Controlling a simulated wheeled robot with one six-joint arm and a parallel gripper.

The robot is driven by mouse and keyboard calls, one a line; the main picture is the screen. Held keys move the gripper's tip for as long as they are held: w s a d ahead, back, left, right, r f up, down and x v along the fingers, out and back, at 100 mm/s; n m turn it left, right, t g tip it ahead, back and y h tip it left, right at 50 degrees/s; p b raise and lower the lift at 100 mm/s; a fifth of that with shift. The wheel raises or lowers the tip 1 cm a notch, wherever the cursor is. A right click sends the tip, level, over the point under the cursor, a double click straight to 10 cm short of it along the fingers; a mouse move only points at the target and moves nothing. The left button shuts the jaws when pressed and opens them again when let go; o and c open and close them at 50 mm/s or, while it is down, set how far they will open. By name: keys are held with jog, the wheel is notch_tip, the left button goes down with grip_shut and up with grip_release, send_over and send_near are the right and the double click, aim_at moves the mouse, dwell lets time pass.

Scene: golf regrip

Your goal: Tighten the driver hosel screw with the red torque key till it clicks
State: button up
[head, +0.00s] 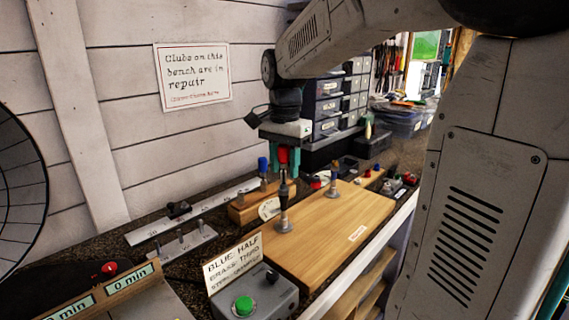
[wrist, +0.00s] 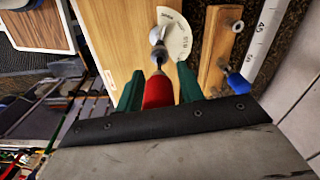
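The red torque key (head: 283,156) is upright between the green fingers of my gripper (head: 286,160). In the wrist view its red handle (wrist: 158,92) sits between both fingers (wrist: 160,90), which look closed on it. Its dark shaft points down at a silver upright post (head: 283,218) on the wooden board; the post also shows in the wrist view (wrist: 156,36). The tip appears to meet the post's top, but I cannot tell whether it is seated. A white printed dial card (wrist: 175,35) lies beside the post. The screw itself is hidden.
The wooden board (head: 325,235) has a second post (head: 332,188) to the right. A wooden rack (head: 250,208) behind holds a blue-handled tool (head: 263,166). A box with a green button (head: 244,305) and sign (head: 233,264) stands in front. Drawers (head: 325,108) stand behind.

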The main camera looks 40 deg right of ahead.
aim_at(284, 150)
jog(key=n, duration=0.4)
jog(key=shift+n, duration=0.3)
jog(key=n, duration=0.4)
jog(key=shift+w, duration=0.1)
grip_shut()
jog(key=m, duration=0.3)
jog(key=shift+m, duration=0.4)
jog(key=c, duration=0.8)
grip_release()
jog(key=shift+r, duration=0.1)
jog(key=shift+r, duration=1.4)
